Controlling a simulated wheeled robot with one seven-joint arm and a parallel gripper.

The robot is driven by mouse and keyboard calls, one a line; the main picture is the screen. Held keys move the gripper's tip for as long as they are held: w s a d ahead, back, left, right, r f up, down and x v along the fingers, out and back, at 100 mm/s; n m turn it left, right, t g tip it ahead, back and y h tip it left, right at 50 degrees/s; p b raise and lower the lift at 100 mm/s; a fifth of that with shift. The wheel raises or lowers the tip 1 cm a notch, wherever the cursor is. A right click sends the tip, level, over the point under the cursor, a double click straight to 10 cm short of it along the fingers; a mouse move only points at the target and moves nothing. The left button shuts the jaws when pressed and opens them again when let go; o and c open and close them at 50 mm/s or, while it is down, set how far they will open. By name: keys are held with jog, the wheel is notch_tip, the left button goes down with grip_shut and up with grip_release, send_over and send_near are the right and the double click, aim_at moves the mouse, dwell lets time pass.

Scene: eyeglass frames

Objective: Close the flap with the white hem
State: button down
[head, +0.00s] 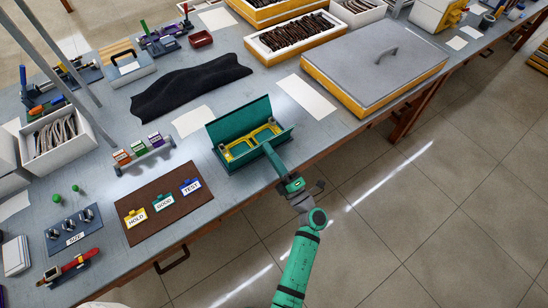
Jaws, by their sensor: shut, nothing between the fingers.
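A teal box (231,158) stands near the front edge of the bench, with a raised teal flap (238,119) along its back side. The flap stands open, tilted up. I cannot make out a white hem on it at this size. Yellow frame-like parts (241,148) lie inside the box. My gripper (267,147) is shut and empty at the box's right front, over or against its rim. I cannot tell whether it touches the box. My gripper hides part of the box's right end.
A brown mat (160,228) with HOLD, GOOD and TEST tags lies left of the box. A black cloth (190,86) lies behind it, with white sheets (306,97) nearby. A large grey-lidded yellow case (374,66) stands to the right.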

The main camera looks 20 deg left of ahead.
jog(key=shift+a+r, duration=0.15)
jog(key=shift+r, duration=0.05)
dwell(0.4)
jog(key=x, duration=0.3)
jog(key=shift+r, duration=0.45)
dwell(0.5)
notch_tip(320, 180, up, 14)
dwell(0.5)
dwell(0.4)
